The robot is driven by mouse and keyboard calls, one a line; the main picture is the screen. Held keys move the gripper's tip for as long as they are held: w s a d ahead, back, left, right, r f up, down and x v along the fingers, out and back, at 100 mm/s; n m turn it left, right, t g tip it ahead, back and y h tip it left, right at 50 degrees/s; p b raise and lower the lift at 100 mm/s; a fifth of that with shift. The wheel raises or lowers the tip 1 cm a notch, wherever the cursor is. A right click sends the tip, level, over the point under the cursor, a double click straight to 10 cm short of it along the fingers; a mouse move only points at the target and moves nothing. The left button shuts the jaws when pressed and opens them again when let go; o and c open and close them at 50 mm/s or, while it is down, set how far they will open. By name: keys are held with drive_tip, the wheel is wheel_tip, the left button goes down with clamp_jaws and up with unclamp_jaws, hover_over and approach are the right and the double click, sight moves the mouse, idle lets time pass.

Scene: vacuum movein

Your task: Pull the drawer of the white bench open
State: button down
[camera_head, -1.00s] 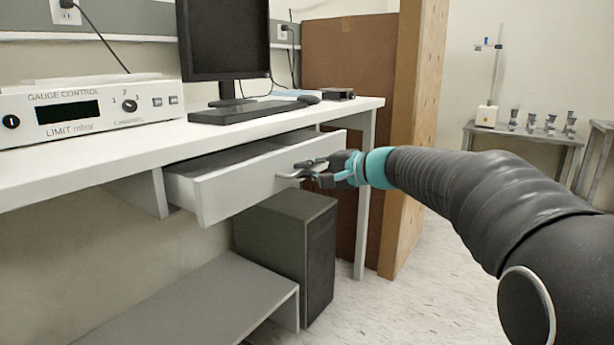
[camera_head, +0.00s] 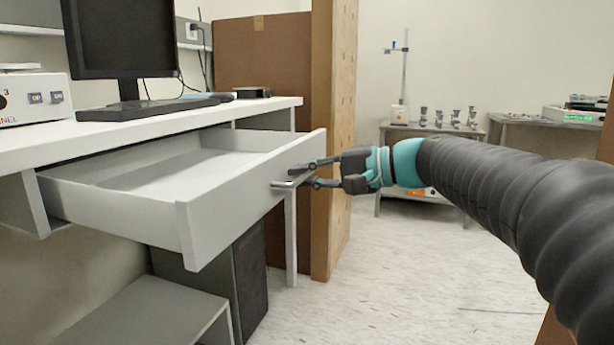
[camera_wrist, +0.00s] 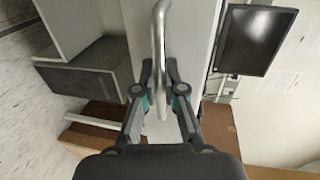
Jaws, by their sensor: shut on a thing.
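The white bench (camera_head: 150,118) has its drawer (camera_head: 235,190) pulled well out, and the drawer's empty inside shows in the head view. A metal bar handle (camera_head: 288,184) is on the drawer front. My gripper (camera_head: 308,174) is at the handle with a finger on each side of it. In the wrist view the handle (camera_wrist: 160,45) runs down between the two fingertips of my gripper (camera_wrist: 160,90). The fingers are shut on the handle. The exact contact of the fingertips is partly hidden.
A monitor (camera_head: 118,40) and a keyboard (camera_head: 150,107) stand on the bench. A dark computer case (camera_head: 247,275) is under the drawer. A brown wooden partition (camera_head: 334,130) stands to the right of the bench. The floor (camera_head: 390,290) in front is clear.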

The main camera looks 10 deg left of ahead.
drive_tip(key=c, duration=1.2)
unclamp_jaws()
drive_tip(key=shift+c, duration=0.2)
drive_tip(key=v, duration=1.2)
drive_tip(key=shift+w, duration=0.1)
